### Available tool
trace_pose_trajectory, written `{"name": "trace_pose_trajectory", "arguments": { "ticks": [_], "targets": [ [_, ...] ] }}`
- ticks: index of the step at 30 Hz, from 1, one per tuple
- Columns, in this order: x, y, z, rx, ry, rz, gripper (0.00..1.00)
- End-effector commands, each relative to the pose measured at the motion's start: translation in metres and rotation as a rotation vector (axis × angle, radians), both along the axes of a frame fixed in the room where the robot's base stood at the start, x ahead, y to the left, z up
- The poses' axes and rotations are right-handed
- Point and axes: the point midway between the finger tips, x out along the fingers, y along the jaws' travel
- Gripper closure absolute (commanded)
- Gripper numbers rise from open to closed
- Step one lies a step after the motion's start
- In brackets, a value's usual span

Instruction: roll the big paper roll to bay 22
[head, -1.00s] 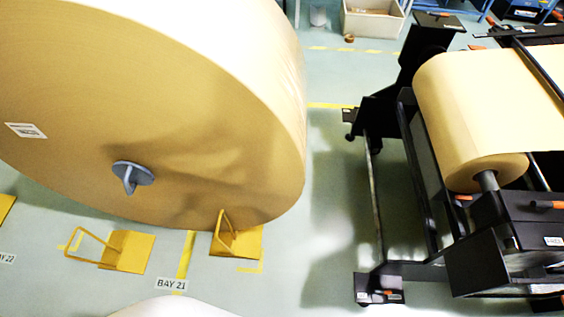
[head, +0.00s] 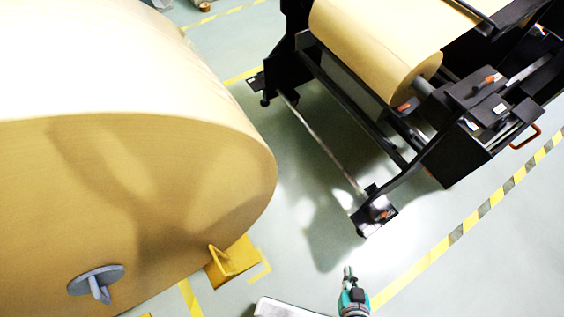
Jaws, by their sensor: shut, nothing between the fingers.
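The big paper roll (head: 150,190) is brown kraft and fills the left of the head view, with a grey plug (head: 97,283) in the centre of its end face. A yellow wedge chock (head: 232,262) stands on the floor at the roll's lower right edge; I cannot tell if it touches the roll. My gripper (head: 348,270) is at the bottom, shut and empty, to the right of the roll and chock and apart from both. No bay label is in view, and the roll's left side is cut off.
A black roll stand (head: 360,100) holding a smaller paper roll (head: 375,45) is at the upper right, its foot (head: 375,213) near my gripper. A yellow-black floor stripe (head: 470,222) runs at the right. Pale floor is clear between roll and stand.

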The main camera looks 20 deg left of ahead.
Motion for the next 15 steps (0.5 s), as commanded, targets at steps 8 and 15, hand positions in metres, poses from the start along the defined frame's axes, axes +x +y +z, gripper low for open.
{"name": "trace_pose_trajectory", "arguments": {
  "ticks": [8, 15],
  "targets": [
    [0.085, 0.04, -0.059, 0.03, 0.163, 0.157, 1.0],
    [0.157, 0.083, -0.077, 0.059, 0.291, 0.334, 1.0]
  ]
}}
